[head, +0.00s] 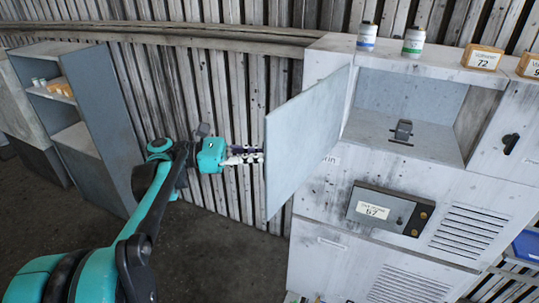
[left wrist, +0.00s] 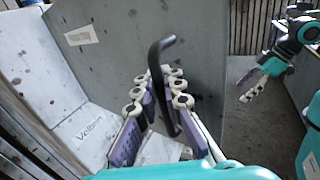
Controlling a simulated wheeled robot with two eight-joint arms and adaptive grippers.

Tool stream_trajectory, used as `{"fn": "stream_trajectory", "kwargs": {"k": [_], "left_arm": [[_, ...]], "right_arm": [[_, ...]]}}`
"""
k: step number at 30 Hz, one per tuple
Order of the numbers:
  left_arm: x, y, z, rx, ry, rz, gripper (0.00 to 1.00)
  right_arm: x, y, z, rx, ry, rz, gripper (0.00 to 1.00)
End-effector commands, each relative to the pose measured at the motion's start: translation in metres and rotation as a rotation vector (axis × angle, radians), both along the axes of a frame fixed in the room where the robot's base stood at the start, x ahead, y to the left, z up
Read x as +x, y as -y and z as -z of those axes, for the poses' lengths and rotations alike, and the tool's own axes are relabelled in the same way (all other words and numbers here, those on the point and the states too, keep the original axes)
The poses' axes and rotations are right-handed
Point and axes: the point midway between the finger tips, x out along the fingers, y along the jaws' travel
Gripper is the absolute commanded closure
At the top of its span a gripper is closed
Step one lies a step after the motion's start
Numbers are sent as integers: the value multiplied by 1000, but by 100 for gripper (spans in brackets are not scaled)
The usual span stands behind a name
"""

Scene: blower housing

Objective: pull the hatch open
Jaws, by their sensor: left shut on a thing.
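The hatch (head: 305,140) is a flat grey door standing well open from the left side of the housing's upper compartment (head: 405,95). My left gripper (head: 258,157) is at the hatch's outer face in the head view. In the left wrist view, the black bent handle (left wrist: 158,52) on the hatch panel (left wrist: 205,45) runs between my left fingers, which are shut on it. My right gripper (left wrist: 250,87) shows at the right of the left wrist view, away from the hatch; its finger gap is unclear.
A small dark latch-like part (head: 403,130) sits on the compartment floor. Two bottles (head: 367,36) (head: 413,42) and two boxes (head: 482,57) (head: 530,66) stand on top. A dark panel (head: 390,208) is below. A grey shelf (head: 85,120) stands left, with floor between it and the housing.

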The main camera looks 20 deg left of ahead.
Motion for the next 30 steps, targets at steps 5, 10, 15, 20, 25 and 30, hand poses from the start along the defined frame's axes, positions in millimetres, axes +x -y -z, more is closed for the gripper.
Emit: {"fn": "stream_trajectory", "kwargs": {"k": [5, 10, 15, 20, 25, 30], "left_arm": [[-1, -1, 3, 5, -4, 4, 100], [-1, -1, 3, 5, -3, 3, 100], [-1, -1, 2, 4, -3, 3, 81], [0, -1, 1, 2, -2, 2, 81], [-2, -7, 1, 2, -2, 0, 81], [-10, -32, 1, 2, -1, -3, 81]], "right_arm": [[0, 0, 0, 0, 0, 0, 21], [0, 0, 0, 0, 0, 0, 21], [0, 0, 0, 0, 0, 0, 21], [0, 0, 0, 0, 0, 0, 21], [0, 0, 0, 0, 0, 0, 21], [0, 0, 0, 0, 0, 0, 21]]}}
